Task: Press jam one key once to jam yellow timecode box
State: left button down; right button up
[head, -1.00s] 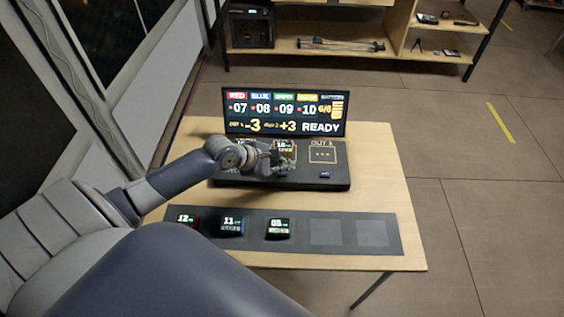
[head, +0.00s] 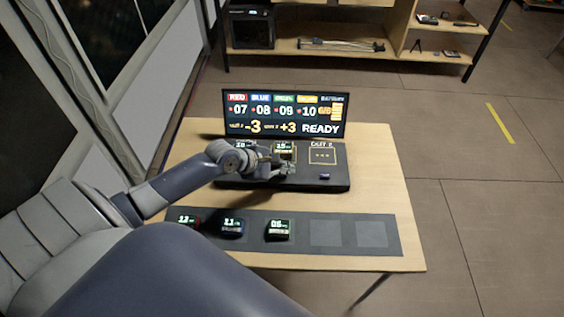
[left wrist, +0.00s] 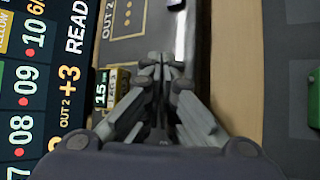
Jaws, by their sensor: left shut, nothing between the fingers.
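The black console (head: 335,182) stands on the table with its lit screen (head: 285,113) reading READY. The yellow timecode box (head: 285,147) sits in the console's middle slot; its yellow edge and lit digits also show in the left wrist view (left wrist: 117,84). My left gripper (head: 290,168) is shut and empty, low over the console just in front of that box. In the left wrist view its fingertips (left wrist: 160,62) point along the console's front strip. I see no jam one key; the fingers may hide it. A small blue key (head: 324,176) shows to their right.
A dark mat (head: 257,247) in front of the console holds several timecode boxes, including a green one (head: 278,230), and two empty squares at right. The OUT 2 slot (head: 322,155) is empty. A wooden shelf (head: 300,55) stands behind.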

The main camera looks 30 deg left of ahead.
aim_at(283, 176)
pick_arm(q)
jog(key=shift+f, duration=0.45)
dwell(0.5)
jog(key=shift+r, duration=0.1)
jog(key=shift+r+p, duration=0.75)
jog(key=shift+p, duration=0.6)
notch_tip(283, 176, up, 5)
jog(key=p, duration=0.6)
jog(key=shift+r, duration=0.1)
